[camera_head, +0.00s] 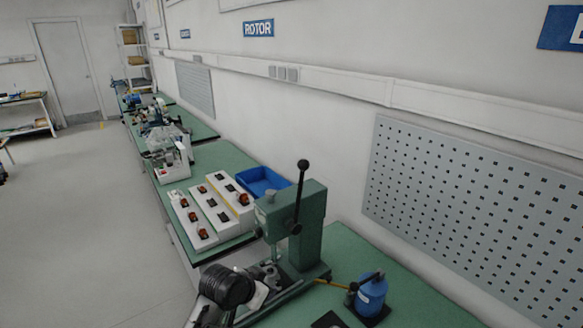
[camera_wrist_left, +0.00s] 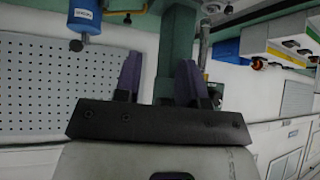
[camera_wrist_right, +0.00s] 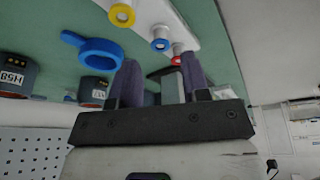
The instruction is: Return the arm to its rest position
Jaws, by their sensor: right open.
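My left gripper (camera_wrist_left: 158,75) shows in the left wrist view with its two dark purple fingers apart and nothing between them. The green press (camera_wrist_left: 177,45) stands beyond the fingers. In the head view a dark arm link of mine is low, in front of the green press (camera_head: 312,225), and the fingers cannot be made out. My right gripper (camera_wrist_right: 155,82) shows in the right wrist view, open and empty, its fingers pointing towards a green surface with a blue ring-shaped part (camera_wrist_right: 97,52) just left of them. The right arm is not visible in the head view.
A pegboard (camera_head: 475,205) hangs on the wall. Yellow (camera_wrist_right: 122,15) and red rings (camera_wrist_right: 176,61) show near my right gripper. Open floor lies left.

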